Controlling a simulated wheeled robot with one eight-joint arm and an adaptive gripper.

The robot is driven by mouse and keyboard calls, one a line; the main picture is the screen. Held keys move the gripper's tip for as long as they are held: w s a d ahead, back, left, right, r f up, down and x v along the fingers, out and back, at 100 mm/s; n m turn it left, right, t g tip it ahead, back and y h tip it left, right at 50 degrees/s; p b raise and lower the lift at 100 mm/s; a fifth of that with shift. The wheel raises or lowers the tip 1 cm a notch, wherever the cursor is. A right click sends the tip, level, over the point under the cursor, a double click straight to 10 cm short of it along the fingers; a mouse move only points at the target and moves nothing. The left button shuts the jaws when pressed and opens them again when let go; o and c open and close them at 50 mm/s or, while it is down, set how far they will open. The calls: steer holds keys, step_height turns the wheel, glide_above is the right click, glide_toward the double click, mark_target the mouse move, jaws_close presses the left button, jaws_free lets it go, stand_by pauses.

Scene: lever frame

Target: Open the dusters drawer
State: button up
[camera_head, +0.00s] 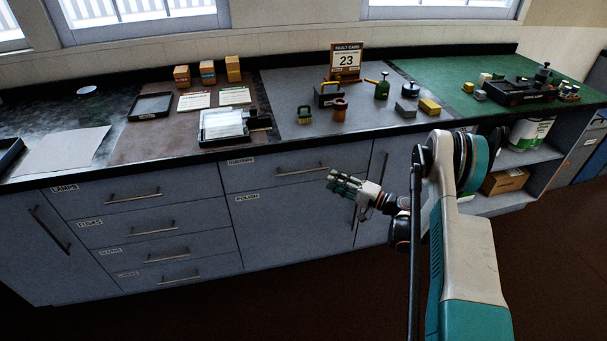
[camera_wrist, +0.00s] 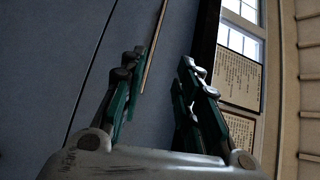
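The dusters drawer (camera_head: 268,180) is the wide grey-blue front below the worktop, with a "DUSTERS" label (camera_head: 240,161) at upper left. It looks closed. Its slim metal bar handle (camera_head: 302,171) runs along the front. My gripper (camera_head: 331,181) is by the right end of this handle, slightly below it in the picture. In the wrist view, my gripper (camera_wrist: 161,58) has its two green-and-grey fingers spread apart, with nothing held. The handle (camera_wrist: 154,45) shows between the fingers, closer to the left one. I see no contact with it.
The polish cupboard (camera_head: 285,225) lies below the drawer, and a stack of labelled drawers (camera_head: 150,230) stands to the left. The worktop's dark edge (camera_wrist: 208,35) runs beside the drawer. Tools and a "23" card (camera_head: 346,61) stand on top. The floor in front is clear.

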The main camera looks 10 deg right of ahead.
mark_target(306, 174)
steer(key=shift+t+y, duration=0.3)
steer(key=shift+a+f+b+x, duration=0.1)
steer(key=shift+f+b+x, duration=0.35)
steer(key=shift+x, duration=1.5)
steer(key=shift+a+f+b+x, duration=0.15)
steer(key=shift+f+b+x, duration=0.25)
steer(key=shift+x, duration=1.55)
steer(key=shift+a+f+b+x, duration=0.1)
steer(key=shift+f+b+x, duration=0.3)
steer(key=shift+x, duration=1.55)
steer(key=shift+s, duration=0.15)
steer(key=shift+c, duration=0.2)
jaws_close()
